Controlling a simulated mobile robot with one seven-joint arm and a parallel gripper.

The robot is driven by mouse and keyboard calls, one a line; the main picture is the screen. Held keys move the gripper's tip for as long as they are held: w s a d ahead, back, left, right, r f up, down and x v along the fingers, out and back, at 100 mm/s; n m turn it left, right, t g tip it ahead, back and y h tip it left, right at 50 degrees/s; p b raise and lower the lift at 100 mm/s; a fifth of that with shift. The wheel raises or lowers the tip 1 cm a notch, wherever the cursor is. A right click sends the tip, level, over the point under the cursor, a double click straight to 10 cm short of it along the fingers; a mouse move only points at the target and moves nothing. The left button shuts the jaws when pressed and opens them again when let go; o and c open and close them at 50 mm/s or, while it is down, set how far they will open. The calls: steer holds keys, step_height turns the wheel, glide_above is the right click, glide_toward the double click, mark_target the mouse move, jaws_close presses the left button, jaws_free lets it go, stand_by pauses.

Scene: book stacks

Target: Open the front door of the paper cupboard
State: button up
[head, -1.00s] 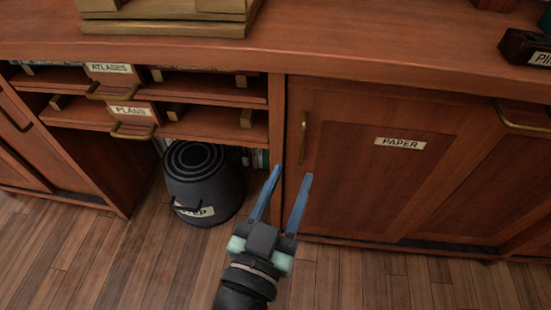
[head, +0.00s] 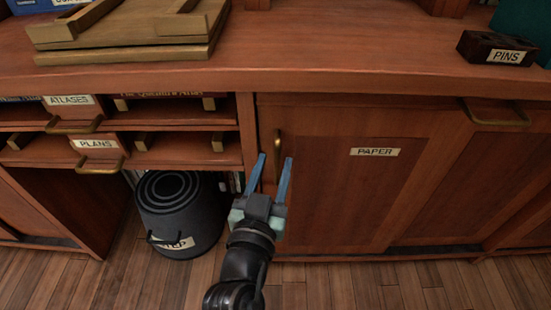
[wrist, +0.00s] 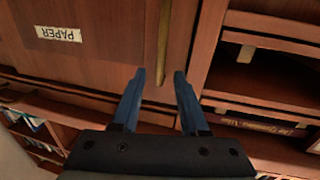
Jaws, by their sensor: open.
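The paper cupboard door (head: 345,200) is a reddish-brown wooden panel with a cream PAPER label (head: 375,152). It looks shut. Its upright brass handle (head: 278,148) is near the door's left edge. My gripper (head: 273,165) has blue fingers, is open and empty, and points up at the handle from just below it in the head view. In the wrist view the handle (wrist: 163,55) runs down toward the gap between my open fingertips (wrist: 160,75). I cannot tell whether the handle's end lies between them. The PAPER label also shows in the wrist view (wrist: 58,34).
Left of the door are open shelves with drawers labelled ATLASES (head: 70,102) and PLANS (head: 95,145). The countertop (head: 340,55) overhangs the door and bears a PINS block (head: 497,48).

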steer(key=shift+w+d, duration=0.25)
steer(key=shift+w, duration=0.9)
steer(key=shift+c, duration=0.3)
jaws_close()
stand_by(0.4)
